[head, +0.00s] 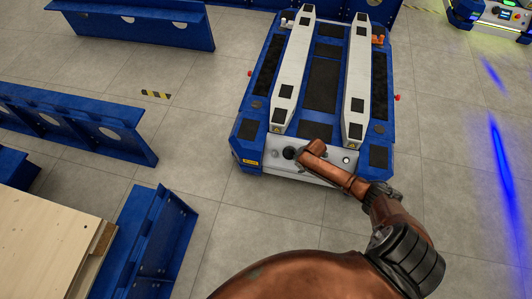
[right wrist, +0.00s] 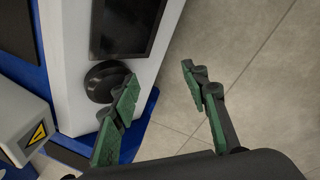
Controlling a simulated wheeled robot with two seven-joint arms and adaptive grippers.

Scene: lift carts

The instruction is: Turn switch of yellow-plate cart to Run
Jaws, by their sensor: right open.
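The blue and white cart (head: 317,85) has a small yellow plate (head: 250,162) on its front left corner. A round black knob (head: 288,153) sits on the white front panel (head: 335,172); I cannot read its setting. The knob also shows in the right wrist view (right wrist: 105,80), beside a dark screen (right wrist: 125,25). My right gripper (right wrist: 160,76) is open and empty. Its left finger overlaps the knob's edge in the picture, and the knob lies left of the gap; contact cannot be told. In the head view my wrist hides the fingers. My left gripper is out of view.
Blue metal frames (head: 75,125) stand left of the cart, with a wooden board (head: 50,245) at lower left. Another cart (head: 490,14) with lit edges stands at the top right. The grey floor right of the cart is clear.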

